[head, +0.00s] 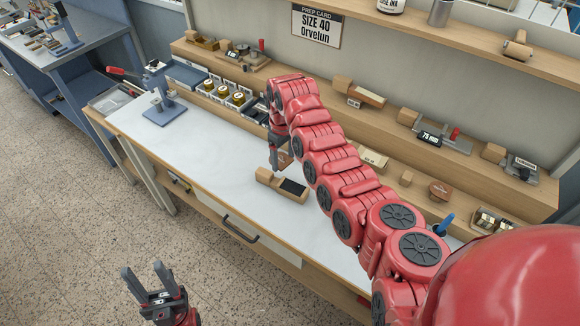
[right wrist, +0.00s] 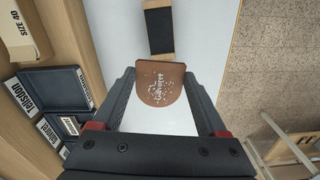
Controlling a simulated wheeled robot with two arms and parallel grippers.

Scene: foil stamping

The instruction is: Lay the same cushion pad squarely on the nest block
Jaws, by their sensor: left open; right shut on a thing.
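The nest block (head: 293,192) is a pale wooden block with a dark rectangular face, lying on the white bench top. It also shows at the top of the right wrist view (right wrist: 160,56). My right gripper (head: 278,165) is just behind and above the block in the head view. It is shut on the cushion pad, a brown piece with one rounded end and pale lettering (right wrist: 160,90), held between its fingers, apart from the block. In the head view the pad is mostly hidden by the gripper. My left gripper (head: 146,270) is open and empty, over the floor.
A blue-grey stand (head: 165,107) is at the bench's left end. A blue-handled tool (head: 444,224) stands at the right. The bench left of the nest block is clear.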

